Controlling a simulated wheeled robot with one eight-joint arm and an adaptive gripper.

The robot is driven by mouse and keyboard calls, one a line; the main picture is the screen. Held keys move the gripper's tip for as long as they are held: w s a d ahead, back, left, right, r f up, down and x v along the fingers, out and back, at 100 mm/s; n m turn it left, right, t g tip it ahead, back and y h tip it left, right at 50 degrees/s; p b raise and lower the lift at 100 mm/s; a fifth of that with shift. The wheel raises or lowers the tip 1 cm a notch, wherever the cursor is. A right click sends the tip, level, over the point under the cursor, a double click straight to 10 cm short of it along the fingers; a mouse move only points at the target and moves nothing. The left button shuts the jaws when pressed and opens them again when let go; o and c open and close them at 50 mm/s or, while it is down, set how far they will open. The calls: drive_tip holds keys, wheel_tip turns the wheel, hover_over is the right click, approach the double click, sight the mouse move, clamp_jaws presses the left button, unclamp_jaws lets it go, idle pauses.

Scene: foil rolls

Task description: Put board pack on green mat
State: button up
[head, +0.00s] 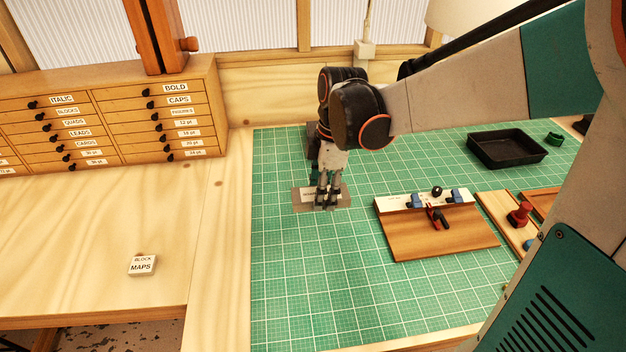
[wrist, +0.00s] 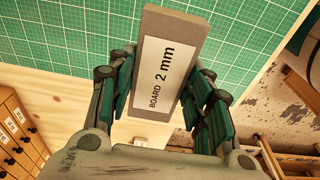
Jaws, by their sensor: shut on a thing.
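The board pack (head: 302,204) is a flat grey-brown slab with a white label, at the left part of the green mat (head: 290,270) in the head view. In the wrist view the board pack (wrist: 152,103) shows its label, "BOARD 2 mm", between the fingers. My gripper (head: 325,203) points down and is shut on the pack, with a finger on each side of it. The green mat also shows behind the pack in the wrist view (wrist: 70,40). I cannot tell whether the pack touches the mat or is held just above it.
A wooden board with clamps (head: 440,240) lies right of the pack. A black tray (head: 507,149) is at the back right. A "BLOCK MAPS" block (head: 142,265) sits on the bare wood at left. Drawers (head: 110,120) stand behind. The mat's front left is clear.

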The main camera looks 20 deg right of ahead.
sight(319, 244)
wheel_tip(319, 244, down, 16)
drive_tip(key=b, duration=0.4)
drive_tip(key=shift+f, duration=0.15)
drive_tip(key=shift+f, duration=0.15)
drive_tip(key=o, duration=1.1)
